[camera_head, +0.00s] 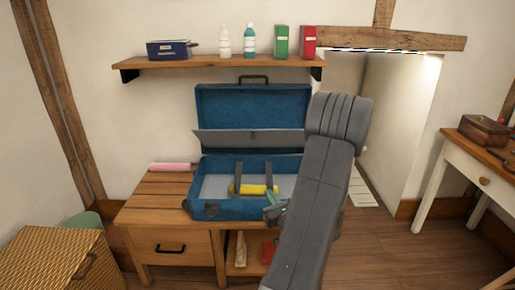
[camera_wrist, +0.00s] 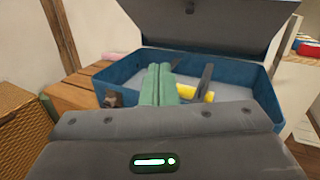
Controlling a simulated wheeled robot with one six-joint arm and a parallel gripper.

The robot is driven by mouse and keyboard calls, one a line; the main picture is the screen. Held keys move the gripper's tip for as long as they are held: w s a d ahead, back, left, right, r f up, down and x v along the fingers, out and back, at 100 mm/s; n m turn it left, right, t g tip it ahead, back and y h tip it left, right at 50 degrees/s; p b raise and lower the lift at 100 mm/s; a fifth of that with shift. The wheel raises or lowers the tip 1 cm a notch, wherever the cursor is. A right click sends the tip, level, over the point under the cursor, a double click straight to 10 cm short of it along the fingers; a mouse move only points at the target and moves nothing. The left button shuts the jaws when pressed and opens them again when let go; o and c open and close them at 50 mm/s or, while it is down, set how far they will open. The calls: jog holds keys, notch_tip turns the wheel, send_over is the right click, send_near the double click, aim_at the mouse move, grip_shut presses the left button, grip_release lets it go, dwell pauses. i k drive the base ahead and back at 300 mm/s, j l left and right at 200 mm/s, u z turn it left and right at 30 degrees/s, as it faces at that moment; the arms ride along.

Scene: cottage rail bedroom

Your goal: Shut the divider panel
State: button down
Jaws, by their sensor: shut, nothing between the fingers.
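A blue suitcase (camera_head: 187,205) stands open on a wooden bench, its lid (camera_head: 253,105) upright at the back. The grey divider panel (camera_head: 248,143) is raised between lid and base, tilted out toward the front; it also shows at the top of the wrist view (camera_wrist: 205,22). In the base lie a yellow cylinder (camera_head: 254,189) and two dark upright strips. My gripper (camera_head: 275,207) is at the case's front right corner, below the panel and apart from it. In the wrist view its green fingers (camera_wrist: 159,84) lie together, empty. My arm hides part of the case's right side.
The wooden bench (camera_head: 150,205) bears the case and a pink roll (camera_head: 170,167). A wall shelf (camera_head: 215,62) with bottles and boxes hangs above the lid. A wicker chest (camera_head: 55,258) stands left and a white table (camera_head: 470,150) right.

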aim_at(210, 137)
jog(key=i+j+z, duration=0.15)
jog(key=j, duration=0.15)
jog(key=i+j+z, duration=0.15)
jog(key=j, duration=0.2)
jog(key=i+j+z, duration=0.1)
jog(key=j, duration=0.25)
jog(key=i+j+z, duration=0.15)
jog(key=j, duration=0.2)
